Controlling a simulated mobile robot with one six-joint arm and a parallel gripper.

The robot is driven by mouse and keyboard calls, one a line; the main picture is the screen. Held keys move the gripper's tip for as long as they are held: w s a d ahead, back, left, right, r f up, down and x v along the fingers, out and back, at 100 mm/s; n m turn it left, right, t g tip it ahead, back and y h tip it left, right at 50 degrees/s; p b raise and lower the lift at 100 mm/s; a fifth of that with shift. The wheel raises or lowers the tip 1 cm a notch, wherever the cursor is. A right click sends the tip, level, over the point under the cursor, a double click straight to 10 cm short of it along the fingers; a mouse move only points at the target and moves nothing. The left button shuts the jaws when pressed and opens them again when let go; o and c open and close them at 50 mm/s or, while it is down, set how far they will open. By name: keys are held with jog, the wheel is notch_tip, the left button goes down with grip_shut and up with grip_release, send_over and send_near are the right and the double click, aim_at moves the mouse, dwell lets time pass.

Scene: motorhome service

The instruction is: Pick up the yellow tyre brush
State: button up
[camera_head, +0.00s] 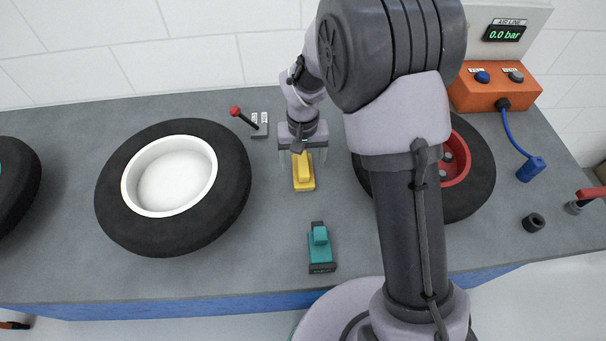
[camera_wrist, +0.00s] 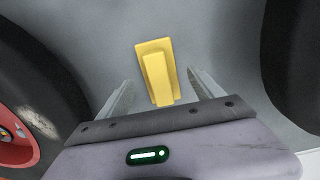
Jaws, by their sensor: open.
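The yellow tyre brush (camera_head: 303,172) lies on the grey bench top between two tyres. My gripper (camera_head: 303,165) is over the brush, pointing down, with its jaws apart and nothing held. In the wrist view the brush (camera_wrist: 157,72) shows between the two fingers of my gripper (camera_wrist: 160,92), with a gap on each side. Part of the brush's near end is close to the gripper body in that view. How high the fingertips are above the bench is hard to tell.
A white-rimmed tyre (camera_head: 232,205) lies left and a red-rimmed tyre (camera_head: 482,190) right, partly behind my arm. A teal brush (camera_head: 320,252) lies nearer the front edge. A red-knobbed lever (camera_head: 246,120) stands behind left. An orange box (camera_head: 495,92) stands at back right.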

aim_at(303, 163)
notch_tip(303, 163, down, 2)
jog(key=shift+f, duration=0.1)
jog(key=shift+r, duration=0.2)
jog(key=shift+c, duration=1.2)
jog(key=c, duration=1.3)
notch_tip(303, 163, up, 10)
jog(key=p, duration=0.4)
